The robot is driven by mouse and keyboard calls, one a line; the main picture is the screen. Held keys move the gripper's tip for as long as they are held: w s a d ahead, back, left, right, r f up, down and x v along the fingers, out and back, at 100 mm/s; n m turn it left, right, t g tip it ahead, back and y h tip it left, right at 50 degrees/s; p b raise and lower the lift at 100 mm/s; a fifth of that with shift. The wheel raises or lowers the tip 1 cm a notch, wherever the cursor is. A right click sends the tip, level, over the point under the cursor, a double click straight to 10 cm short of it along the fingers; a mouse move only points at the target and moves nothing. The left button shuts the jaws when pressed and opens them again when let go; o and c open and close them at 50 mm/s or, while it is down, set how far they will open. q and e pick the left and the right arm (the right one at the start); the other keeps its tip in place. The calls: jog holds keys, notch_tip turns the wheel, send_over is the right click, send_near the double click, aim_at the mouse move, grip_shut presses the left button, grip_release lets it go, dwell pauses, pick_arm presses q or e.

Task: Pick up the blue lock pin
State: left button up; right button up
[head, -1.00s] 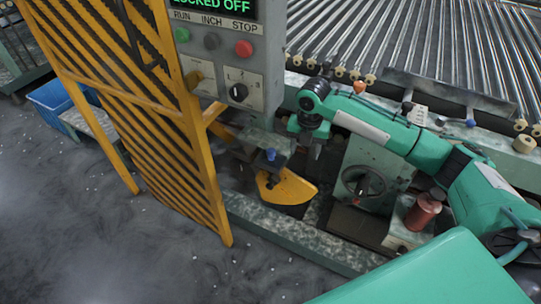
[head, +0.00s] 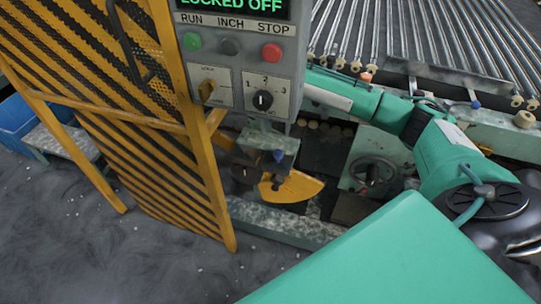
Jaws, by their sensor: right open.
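The blue lock pin (head: 279,156) stands at the grey-green bracket (head: 268,143) under the control box, just above a yellow curved plate (head: 296,187). My right arm (head: 335,93) reaches in from the right, and its far end passes behind the control box. The box hides most or all of my right gripper, so its fingertips and their distance from the pin cannot be made out. I see nothing held, and the pin still sits at its bracket. My left gripper is not in view.
The control box (head: 240,62) hangs directly above the pin. A yellow-and-black striped guard (head: 150,150) stands to its left. A handwheel (head: 372,173) is right of the pin. Open floor is at lower left.

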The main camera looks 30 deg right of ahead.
aim_at(278, 152)
notch_tip(278, 152, down, 7)
jog(key=shift+s+d, duration=0.1)
jog(key=shift+s+d+f, duration=0.15)
jog(key=shift+f, duration=1.25)
jog(key=shift+s+d+f, duration=0.15)
jog(key=shift+f, duration=1.2)
jog(key=shift+c, duration=0.2)
jog(key=c, duration=1)
